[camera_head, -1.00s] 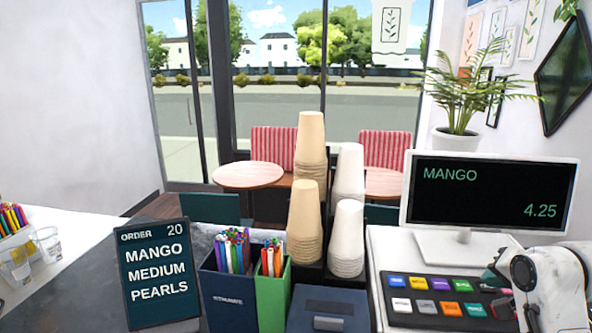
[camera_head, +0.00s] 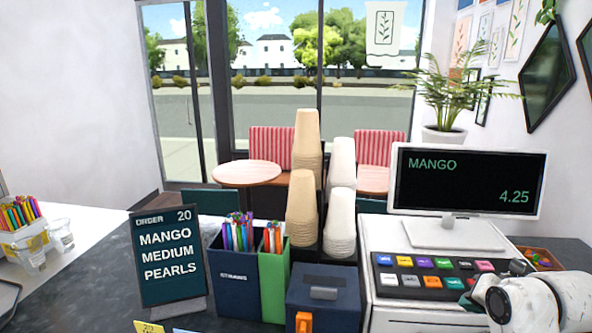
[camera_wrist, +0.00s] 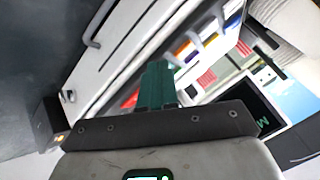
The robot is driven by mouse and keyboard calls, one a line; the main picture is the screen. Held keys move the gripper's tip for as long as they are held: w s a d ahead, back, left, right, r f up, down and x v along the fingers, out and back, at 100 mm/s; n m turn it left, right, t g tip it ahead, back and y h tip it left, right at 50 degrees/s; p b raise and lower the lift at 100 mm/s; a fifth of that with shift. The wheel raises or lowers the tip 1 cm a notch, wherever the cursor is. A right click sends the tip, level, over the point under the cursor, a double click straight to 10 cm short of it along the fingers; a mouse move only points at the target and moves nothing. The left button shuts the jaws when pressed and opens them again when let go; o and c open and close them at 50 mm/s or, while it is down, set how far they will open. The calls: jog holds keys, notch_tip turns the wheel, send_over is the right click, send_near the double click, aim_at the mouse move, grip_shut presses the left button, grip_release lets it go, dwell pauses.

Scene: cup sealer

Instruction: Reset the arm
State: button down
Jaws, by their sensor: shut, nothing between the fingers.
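My arm (camera_head: 540,300) is at the lower right of the head view, white and beside the cash register (camera_head: 425,273). My gripper (camera_wrist: 158,85) shows in the wrist view as green fingers closed together, with nothing held between them. Its tip points toward the white register body and the coloured keys, which look close behind it. Whether it touches them I cannot tell. In the head view the fingers are mostly hidden by the arm. The register screen (camera_head: 467,183) reads MANGO 4.25.
An order sign (camera_head: 168,258) reads mango, medium, pearls. Dark counter (camera_head: 85,290) is open at the left.

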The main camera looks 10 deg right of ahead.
jog(key=s+a+f+n+g+y, duration=0.15)
jog(key=s+a+f+n, duration=0.45)
jog(key=s+a+f, duration=0.75)
jog(key=s+f+n+g+b, duration=0.2)
jog(key=s+f+g+b, duration=0.3)
jog(key=s+f, duration=1)
jog(key=s+g, duration=0.1)
jog(key=s, duration=0.2)
jog(key=shift+s+d+f+n+h, duration=0.2)
jog(key=shift+s+f+n+h, duration=0.05)
jog(key=shift+s+n+h, duration=0.15)
